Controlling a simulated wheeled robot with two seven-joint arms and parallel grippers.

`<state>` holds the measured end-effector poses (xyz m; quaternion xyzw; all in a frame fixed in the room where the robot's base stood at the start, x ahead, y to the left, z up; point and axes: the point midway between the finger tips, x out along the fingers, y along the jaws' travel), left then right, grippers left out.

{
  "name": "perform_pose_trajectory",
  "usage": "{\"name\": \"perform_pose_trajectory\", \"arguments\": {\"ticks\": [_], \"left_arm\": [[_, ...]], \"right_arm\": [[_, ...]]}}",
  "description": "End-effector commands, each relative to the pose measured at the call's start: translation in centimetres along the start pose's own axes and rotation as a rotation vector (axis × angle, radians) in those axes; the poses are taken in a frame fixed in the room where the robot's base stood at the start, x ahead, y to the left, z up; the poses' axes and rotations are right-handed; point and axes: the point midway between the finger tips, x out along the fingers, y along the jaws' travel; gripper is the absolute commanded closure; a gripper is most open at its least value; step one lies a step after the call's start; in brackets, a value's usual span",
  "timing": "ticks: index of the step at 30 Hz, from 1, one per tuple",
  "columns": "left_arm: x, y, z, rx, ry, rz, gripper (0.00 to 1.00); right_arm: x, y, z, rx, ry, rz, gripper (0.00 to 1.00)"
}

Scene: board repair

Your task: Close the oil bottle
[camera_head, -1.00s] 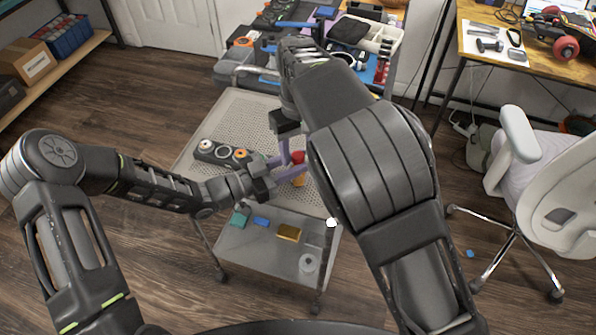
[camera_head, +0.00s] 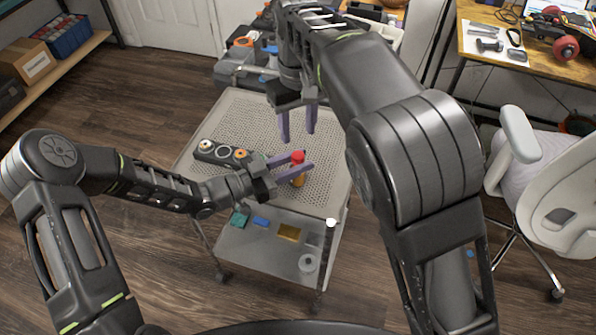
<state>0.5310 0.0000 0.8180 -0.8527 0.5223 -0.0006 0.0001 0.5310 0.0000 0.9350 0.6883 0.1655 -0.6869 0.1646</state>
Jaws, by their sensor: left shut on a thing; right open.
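The oil bottle (camera_head: 298,180) is small and amber, with a red cap (camera_head: 297,157) on top. It stands upright near the right part of the perforated cart top (camera_head: 325,195). My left gripper (camera_head: 297,168) comes in from the left and is shut on the bottle, its purple fingers on either side just below the cap. My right gripper (camera_head: 298,132) is above and a little behind the bottle, pointing down. Its purple fingers are apart and empty, clear of the cap. Whether the cap is fully seated cannot be told at this size.
A dark skateboard-like board with round wheels (camera_head: 222,152) lies on the cart top, left of the bottle. The cart's lower shelf (camera_head: 270,258) holds several small items and a white roll. A cluttered bench stands behind, and an office chair (camera_head: 555,205) stands right.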

Motion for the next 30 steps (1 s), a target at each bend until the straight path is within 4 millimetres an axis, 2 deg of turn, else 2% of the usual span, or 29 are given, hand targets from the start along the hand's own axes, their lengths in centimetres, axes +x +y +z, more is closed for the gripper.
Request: {"name": "perform_pose_trajectory", "arguments": {"ticks": [3, 14, 17, 30], "left_arm": [[-0.1, 0.0, 0.3, -0.003, -0.007, -0.001, 1.0], [-0.1, 0.0, 0.3, -0.003, -0.007, -0.001, 1.0], [-0.1, 0.0, 0.3, -0.003, -0.007, -0.001, 1.0], [-0.1, 0.0, 0.3, -0.003, -0.008, -0.001, 1.0]], "right_arm": [[-0.5, 0.0, 0.1, 0.001, -0.002, 0.001, 0.57], [0.1, 0.0, 0.1, 0.0, -0.002, 0.002, 0.57], [0.9, 0.0, 0.1, 0.0, -0.003, 0.001, 0.57], [6.8, 0.0, 0.1, 0.0, -0.003, 0.002, 0.57]]}}
